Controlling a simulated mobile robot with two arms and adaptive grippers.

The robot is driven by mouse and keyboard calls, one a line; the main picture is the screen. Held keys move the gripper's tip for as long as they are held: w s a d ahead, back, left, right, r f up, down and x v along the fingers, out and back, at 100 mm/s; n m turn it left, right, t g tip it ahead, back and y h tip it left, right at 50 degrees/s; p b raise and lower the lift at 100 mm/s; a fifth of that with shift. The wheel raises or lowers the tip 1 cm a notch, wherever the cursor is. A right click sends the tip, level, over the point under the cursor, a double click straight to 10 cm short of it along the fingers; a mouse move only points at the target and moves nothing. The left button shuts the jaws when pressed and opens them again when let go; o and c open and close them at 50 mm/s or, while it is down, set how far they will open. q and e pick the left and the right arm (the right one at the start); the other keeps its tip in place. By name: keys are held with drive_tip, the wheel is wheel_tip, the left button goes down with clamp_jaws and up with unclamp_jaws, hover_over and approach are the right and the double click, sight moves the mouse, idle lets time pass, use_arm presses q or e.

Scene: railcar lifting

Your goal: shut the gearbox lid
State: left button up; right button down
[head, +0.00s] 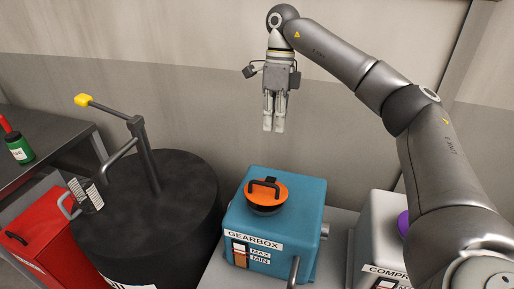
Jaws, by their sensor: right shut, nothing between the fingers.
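The gearbox (310,208) is a blue box labelled GEARBOX, with a MAX/MIN gauge on its front. Its orange lid (280,194) with a black handle sits over a dark round neck on top. The lid looks down on the neck; I cannot tell whether it is fully seated. My right gripper (273,128) hangs above and behind the gearbox, pointing down. Its fingers are together and empty, clear of the lid. My left gripper is not in view.
A dark drum (150,220) with a yellow-ended lever (84,100) stands left of the gearbox. A red box (45,235) and a green bottle (20,150) are farther left. A white compressor unit (375,215) is at right, partly behind my right arm.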

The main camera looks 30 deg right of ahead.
hover_over(270, 183)
drive_tip(key=d, duration=0.1)
wheel_tip(270, 183, down, 10)
drive_tip(key=r, duration=0.1)
drive_tip(key=shift+w+a+f, duration=0.1)
drive_tip(key=shift+w+f, duration=0.05)
drive_tip(key=shift+f, duration=0.5)
drive_tip(key=shift+w+a+f, duration=0.1)
drive_tip(key=shift+f, duration=0.5)
drive_tip(key=shift+s+f, duration=0.1)
drive_tip(key=shift+f, duration=0.45)
drive_tip(key=shift+a+f, duration=0.1)
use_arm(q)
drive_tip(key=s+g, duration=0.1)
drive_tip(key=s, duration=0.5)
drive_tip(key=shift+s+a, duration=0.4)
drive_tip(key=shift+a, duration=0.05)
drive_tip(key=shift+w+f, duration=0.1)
